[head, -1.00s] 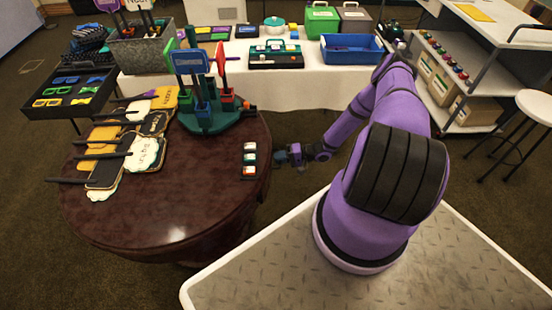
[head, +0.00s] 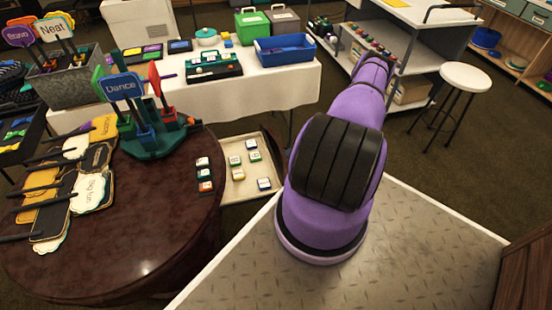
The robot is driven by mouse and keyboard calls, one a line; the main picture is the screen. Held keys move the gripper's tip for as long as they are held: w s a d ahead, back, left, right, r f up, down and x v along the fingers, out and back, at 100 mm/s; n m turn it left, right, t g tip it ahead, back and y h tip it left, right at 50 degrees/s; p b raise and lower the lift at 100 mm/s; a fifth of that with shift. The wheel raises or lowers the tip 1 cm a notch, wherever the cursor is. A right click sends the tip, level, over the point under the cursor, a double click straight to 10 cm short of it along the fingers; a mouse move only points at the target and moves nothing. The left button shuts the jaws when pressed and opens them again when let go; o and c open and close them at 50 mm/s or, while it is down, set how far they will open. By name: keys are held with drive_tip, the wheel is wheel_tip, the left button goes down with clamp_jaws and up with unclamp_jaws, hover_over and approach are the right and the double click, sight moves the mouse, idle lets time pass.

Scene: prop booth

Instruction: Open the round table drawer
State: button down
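The round table (head: 150,240) is dark, glossy reddish brown and fills the left of the head view. Its drawer (head: 262,144) is pulled out from the table's right side, a shallow cream tray. Several small white-topped blocks (head: 238,174) with green, orange or blue sides lie spread in it. My gripper is not visible; my purple arm rises at the right of the drawer and its far end is hidden behind the thick upper links. Whether my gripper still touches the drawer cannot be seen.
Behind is a white-clothed table (head: 285,92) with a blue bin (head: 285,49). A white stool (head: 466,77) and shelf cart (head: 415,42) stand at the right.

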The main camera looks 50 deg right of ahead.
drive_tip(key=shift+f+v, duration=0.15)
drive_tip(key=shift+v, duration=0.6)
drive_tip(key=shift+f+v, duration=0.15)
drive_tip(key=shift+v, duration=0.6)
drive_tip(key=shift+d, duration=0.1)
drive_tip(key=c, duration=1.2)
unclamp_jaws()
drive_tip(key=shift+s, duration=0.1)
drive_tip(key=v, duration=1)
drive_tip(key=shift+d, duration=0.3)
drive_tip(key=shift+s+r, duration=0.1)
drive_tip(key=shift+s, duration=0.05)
